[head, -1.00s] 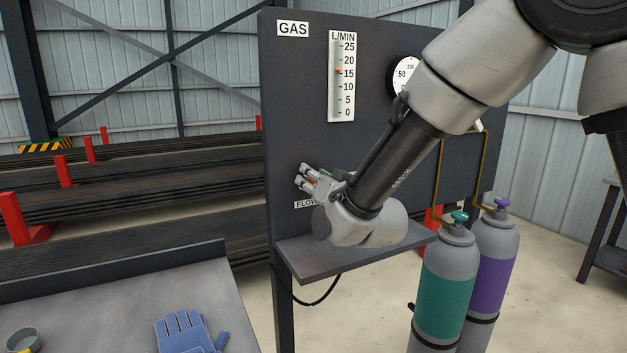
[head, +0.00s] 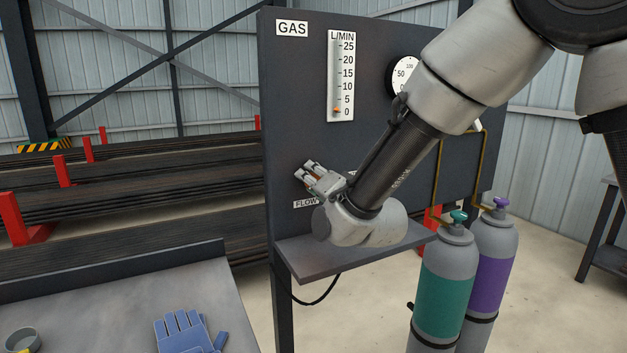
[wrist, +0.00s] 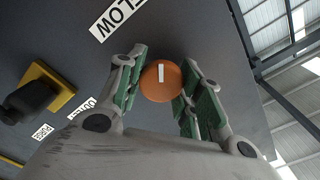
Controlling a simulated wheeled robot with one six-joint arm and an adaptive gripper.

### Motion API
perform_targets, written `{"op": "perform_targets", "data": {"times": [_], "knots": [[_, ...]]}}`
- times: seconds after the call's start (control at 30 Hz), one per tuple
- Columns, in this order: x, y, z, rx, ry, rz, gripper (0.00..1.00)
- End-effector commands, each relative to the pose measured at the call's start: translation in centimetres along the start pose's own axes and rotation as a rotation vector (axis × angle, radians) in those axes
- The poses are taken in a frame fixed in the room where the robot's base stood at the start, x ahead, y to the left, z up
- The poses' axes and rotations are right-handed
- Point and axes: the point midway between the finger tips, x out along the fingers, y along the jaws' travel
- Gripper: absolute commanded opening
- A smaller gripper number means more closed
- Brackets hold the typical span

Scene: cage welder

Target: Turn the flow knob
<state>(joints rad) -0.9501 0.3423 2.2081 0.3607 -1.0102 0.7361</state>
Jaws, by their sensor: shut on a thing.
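The orange flow knob (wrist: 161,82), with a white mark on its face, sits on the dark gas panel (head: 290,100) between the green-padded fingers of my gripper (wrist: 162,72). My gripper is shut on it. In the head view my gripper (head: 308,170) is at the panel's lower left, just above the FLOW label (head: 304,204), and mostly hides the knob. The flow gauge (head: 341,75) above has its orange marker (head: 336,110) just above 0 L/min.
A round dial (head: 403,76) is partly behind my arm. A black control on a yellow plate (wrist: 50,90) is left in the wrist view. A shelf (head: 330,263) juts out below. Green (head: 446,285) and purple (head: 490,285) cylinders stand at right. A blue glove (head: 183,332) lies on the table.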

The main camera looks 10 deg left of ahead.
Motion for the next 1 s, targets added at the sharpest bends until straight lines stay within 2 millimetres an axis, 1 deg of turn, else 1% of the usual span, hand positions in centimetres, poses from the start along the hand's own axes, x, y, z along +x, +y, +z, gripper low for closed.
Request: {"op": "perform_targets", "data": {"times": [0.33, 0.37, 0.43, 0.47, 0.8, 0.87, 0.97, 1.0], "knots": [[0.0, 0.1, 0.0, 0.001, 0.001, 0.001, 0.12], [0.0, 0.1, 0.0, 0.001, 0.001, 0.001, 0.41], [0.0, 0.1, 0.0, 0.001, 0.001, 0.001, 0.54], [0.0, 0.1, 0.0, 0.001, 0.001, 0.001, 0.56], [-0.3, 0.0, 0.0, 0.001, 0.000, 0.000, 0.56], [-0.8, 0.0, 0.0, 0.001, -0.001, 0.000, 0.56], [-2.4, 0.0, 0.0, 0.000, -0.002, 0.000, 0.56], [-3.2, 0.0, 0.0, 0.000, -0.001, 0.000, 0.56]]}}
